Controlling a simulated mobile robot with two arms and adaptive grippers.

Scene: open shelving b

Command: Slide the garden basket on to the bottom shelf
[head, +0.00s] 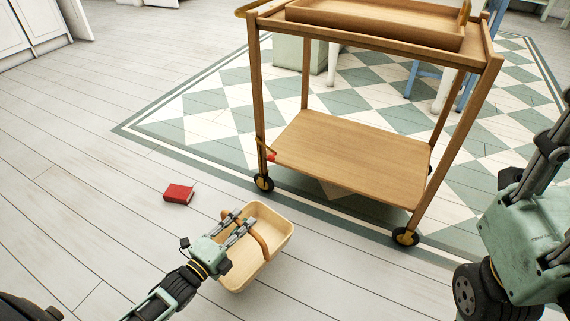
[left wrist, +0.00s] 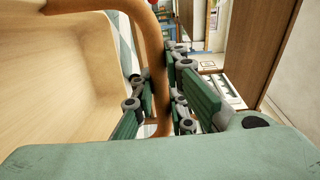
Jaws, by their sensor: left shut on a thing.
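The garden basket (head: 270,219) is a pale wooden trug with a brown arched handle, low in the middle of the head view. My left gripper (head: 239,228) is shut on its handle. In the left wrist view the green fingers (left wrist: 165,105) stand on both sides of the brown handle (left wrist: 152,62), with the basket's inside (left wrist: 60,75) at left. The bottom shelf (head: 350,155) of the wooden trolley is bare and lies beyond the basket, up and to the right. My right arm shows at the right edge of the head view; its fingers are not in view.
The trolley has an upper tray (head: 375,27), slim legs and black wheels (head: 405,237). A red book (head: 178,194) lies on the plank floor left of the basket. A green-and-white checked rug (head: 200,100) lies under the trolley.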

